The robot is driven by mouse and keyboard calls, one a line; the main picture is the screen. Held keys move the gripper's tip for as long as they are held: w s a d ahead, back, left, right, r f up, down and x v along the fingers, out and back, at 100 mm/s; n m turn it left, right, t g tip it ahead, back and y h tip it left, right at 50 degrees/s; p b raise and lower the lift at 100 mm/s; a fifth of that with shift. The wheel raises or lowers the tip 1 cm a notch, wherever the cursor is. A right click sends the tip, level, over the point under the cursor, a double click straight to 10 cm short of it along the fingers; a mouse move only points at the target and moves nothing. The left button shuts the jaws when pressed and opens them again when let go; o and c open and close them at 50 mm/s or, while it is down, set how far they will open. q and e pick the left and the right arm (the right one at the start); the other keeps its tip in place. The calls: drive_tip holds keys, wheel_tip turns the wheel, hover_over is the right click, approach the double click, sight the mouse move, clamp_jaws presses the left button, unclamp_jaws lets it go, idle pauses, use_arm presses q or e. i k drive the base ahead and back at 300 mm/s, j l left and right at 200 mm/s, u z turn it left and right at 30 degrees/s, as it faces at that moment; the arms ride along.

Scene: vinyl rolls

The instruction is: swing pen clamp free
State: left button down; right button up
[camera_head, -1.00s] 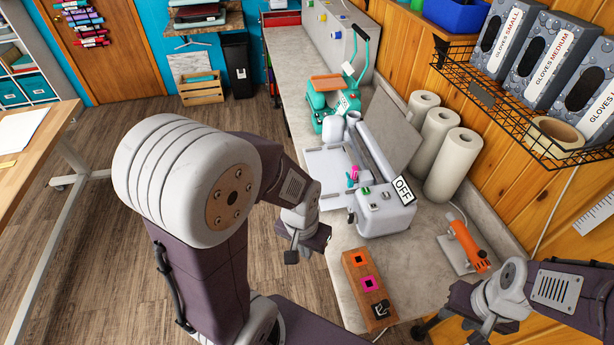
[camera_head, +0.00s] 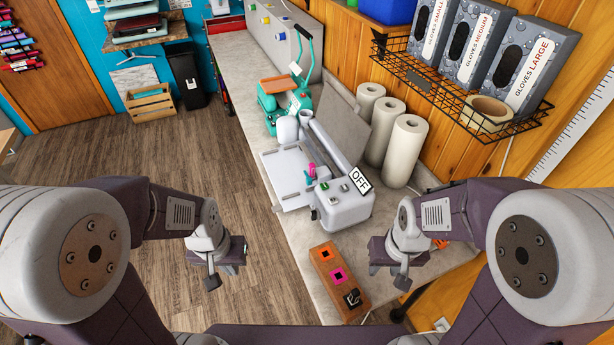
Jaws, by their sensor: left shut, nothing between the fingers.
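A light grey cutting machine (camera_head: 346,208) stands on the counter with its grey lid raised and an OFF sign (camera_head: 360,181) at its right end. A small pink part (camera_head: 311,169) with a bit of teal beside it sits on the machine's carriage; it is too small to tell whether its clamp is open or closed. My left gripper (camera_head: 212,281) is shut and empty, over the floor left of the counter. My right gripper (camera_head: 402,282) hangs over the counter's front, right of the wooden block; its jaw gap cannot be made out.
A wooden block (camera_head: 330,267) with orange, pink and black sockets lies at the counter's front. A wire shelf (camera_head: 455,95) juts from the wall.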

sight(308, 179)
drive_tip(key=i+j, duration=0.15)
drive_tip(key=j, duration=0.2)
drive_tip(key=i+j, duration=0.15)
drive_tip(key=j, duration=0.25)
drive_tip(key=i+j, duration=0.15)
drive_tip(key=j, duration=0.2)
drive_tip(key=i+j, duration=0.15)
drive_tip(key=j, duration=0.25)
